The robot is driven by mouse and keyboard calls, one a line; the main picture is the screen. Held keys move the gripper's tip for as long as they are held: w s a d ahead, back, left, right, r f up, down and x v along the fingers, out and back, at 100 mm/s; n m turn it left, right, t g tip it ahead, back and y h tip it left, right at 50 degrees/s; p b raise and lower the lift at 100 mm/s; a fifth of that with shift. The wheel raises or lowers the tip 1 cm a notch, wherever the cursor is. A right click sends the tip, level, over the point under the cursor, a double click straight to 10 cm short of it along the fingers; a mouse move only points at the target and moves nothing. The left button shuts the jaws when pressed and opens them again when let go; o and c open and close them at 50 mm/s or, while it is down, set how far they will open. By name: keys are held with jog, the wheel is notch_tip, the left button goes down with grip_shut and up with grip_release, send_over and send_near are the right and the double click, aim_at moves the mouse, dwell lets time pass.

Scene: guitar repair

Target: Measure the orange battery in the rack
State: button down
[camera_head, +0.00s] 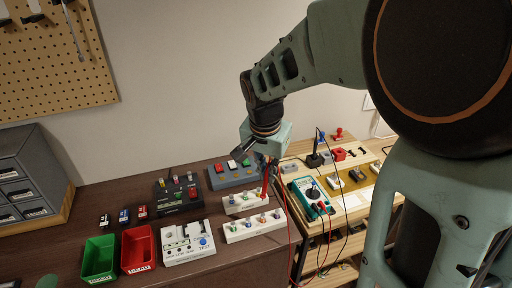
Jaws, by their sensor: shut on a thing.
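My gripper (264,162) points down over the right end of the dark bench. It appears shut on a slim red probe (265,187), which hangs tip down; its fingertips are small and partly hidden. Two white racks, a rear one (232,210) and a front one (239,236), stand below the gripper and hold several small round-topped cells. The probe is above or beside the right end of the rear rack; I cannot tell whether it touches anything. Which cell is orange is too small to tell. A teal multimeter (295,187) with a dark dial lies right of the racks.
Red and black cables hang over the bench edge. A dark block (180,206) and a blue-grey block (218,183) stand behind the racks. A white tester (180,257), a green bin (99,262) and a red bin (138,251) are left. A wooden bench stands right.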

jog(key=shift+d+f, duration=0.15)
jog(key=shift+f, duration=0.05)
jog(key=shift+s+b+x, duration=0.25)
jog(key=shift+b+x, duration=0.6)
jog(key=shift+x, duration=0.25)
jog(key=shift+s+b+x, duration=0.25)
jog(key=shift+b+x, duration=0.6)
jog(key=shift+x, duration=0.25)
jog(key=shift+f+b, duration=0.7)
jog(key=shift+b, duration=0.1)
dwell(2.1)
jog(key=shift+w+d+p+v, duration=0.1)
jog(key=shift+w+p+v, duration=0.1)
jog(key=shift+p+v, duration=0.65)
jog(key=shift+w+d+p+v, duration=0.1)
jog(key=shift+w+p+v, duration=0.15)
jog(key=shift+p+v, duration=0.6)
jog(key=shift+w+p+v, duration=0.2)
jog(key=shift+p+v, duration=0.2)
jog(key=shift+v, duration=0.9)
jog(key=shift+a+r, duration=0.1)
jog(key=shift+a, duration=0.05)
jog(key=shift+w, duration=0.1)
